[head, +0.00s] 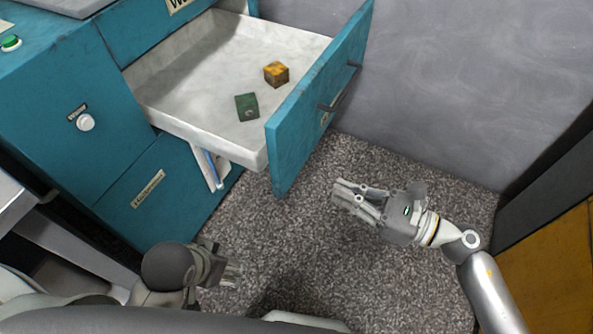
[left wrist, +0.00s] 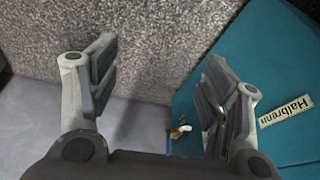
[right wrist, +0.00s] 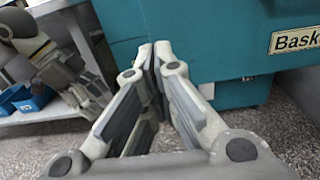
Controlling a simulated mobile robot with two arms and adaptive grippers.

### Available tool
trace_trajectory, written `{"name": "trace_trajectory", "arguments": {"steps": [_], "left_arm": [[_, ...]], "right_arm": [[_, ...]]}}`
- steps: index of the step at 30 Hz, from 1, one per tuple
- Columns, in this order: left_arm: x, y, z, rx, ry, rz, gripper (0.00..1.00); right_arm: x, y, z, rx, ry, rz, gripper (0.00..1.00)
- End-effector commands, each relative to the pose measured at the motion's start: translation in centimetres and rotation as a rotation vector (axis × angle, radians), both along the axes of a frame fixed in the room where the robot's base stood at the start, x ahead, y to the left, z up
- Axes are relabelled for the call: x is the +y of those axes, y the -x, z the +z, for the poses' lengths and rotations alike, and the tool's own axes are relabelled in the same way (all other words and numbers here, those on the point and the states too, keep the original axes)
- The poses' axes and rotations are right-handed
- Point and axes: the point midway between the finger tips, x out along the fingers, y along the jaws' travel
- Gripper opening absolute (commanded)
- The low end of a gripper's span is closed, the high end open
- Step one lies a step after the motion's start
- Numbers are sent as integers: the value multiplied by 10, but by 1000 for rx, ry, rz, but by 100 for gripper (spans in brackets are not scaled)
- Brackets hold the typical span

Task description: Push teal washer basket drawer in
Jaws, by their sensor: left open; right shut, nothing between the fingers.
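The teal drawer (head: 312,105) stands pulled well out of the teal washer cabinet (head: 55,75) in the head view. Its tray (head: 185,95) is white and holds a dark green block (head: 247,107) and a yellow-brown block (head: 276,73). A dark handle is on its front. My right gripper (head: 345,192) is shut and empty, below and in front of the drawer front, apart from it. In the right wrist view, a teal panel with a "Bask" label (right wrist: 297,40) is beyond the fingers. My left gripper (head: 232,272) is open and empty, low at the bottom left, over the floor.
A lower teal panel (head: 140,195) has a label, and a white knob (head: 86,122) is on the cabinet. A grey wall (head: 460,80) stands behind and a dark, yellow-fronted unit (head: 560,245) at right. Speckled floor (head: 290,230) is clear between the grippers.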

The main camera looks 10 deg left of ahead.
Motion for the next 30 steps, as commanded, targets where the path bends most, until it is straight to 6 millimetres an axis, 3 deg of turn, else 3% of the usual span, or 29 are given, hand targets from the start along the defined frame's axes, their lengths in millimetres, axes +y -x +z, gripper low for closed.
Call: {"name": "trace_trajectory", "arguments": {"steps": [6,13,19,30], "left_arm": [[-1,-5,-16,11,0,-1,70],[-2,-8,-27,14,0,-1,70],[-2,-9,-29,16,0,-1,70],[-2,-9,-30,16,0,-1,70]], "right_arm": [[47,-16,3,0,-5,1,0],[85,-28,2,3,-5,-1,0],[100,-32,0,3,-3,-1,0],[102,-33,0,3,-2,-2,0]]}}
